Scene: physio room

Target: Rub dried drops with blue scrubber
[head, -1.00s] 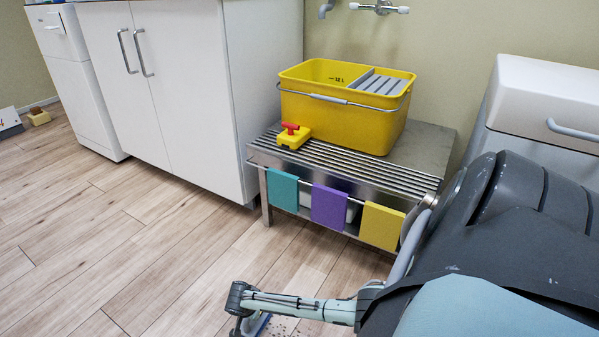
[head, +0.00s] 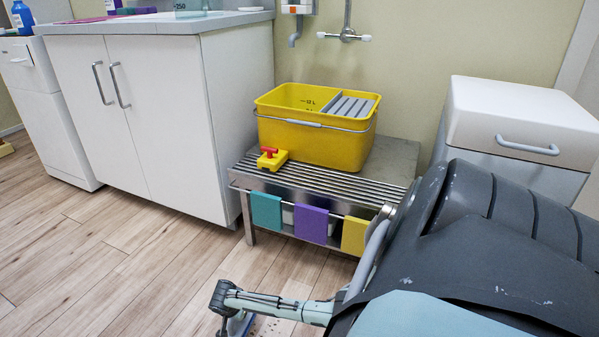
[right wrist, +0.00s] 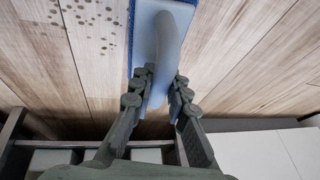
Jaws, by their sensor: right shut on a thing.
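The blue scrubber (right wrist: 160,50) has a pale blue back with a raised handle and a darker blue edge. It lies over the wood floor at the top of the right wrist view. My right gripper (right wrist: 165,92) is shut on its handle. In the head view the scrubber (head: 239,325) is partly cut off at the bottom edge, under my right gripper (head: 222,328). The dried drops (right wrist: 95,22) are small brownish spots on the floor, left of the scrubber in the right wrist view. I cannot tell whether the scrubber touches the floor. My left gripper is out of view.
A slatted metal bench (head: 240,180) holds a yellow bucket (head: 310,140) and a small yellow-and-red item (head: 271,160). Teal, purple and yellow cloths hang from its front rail. A white cabinet (head: 150,130) stands left, a white drawer unit (head: 520,120) right. Floor at left is clear.

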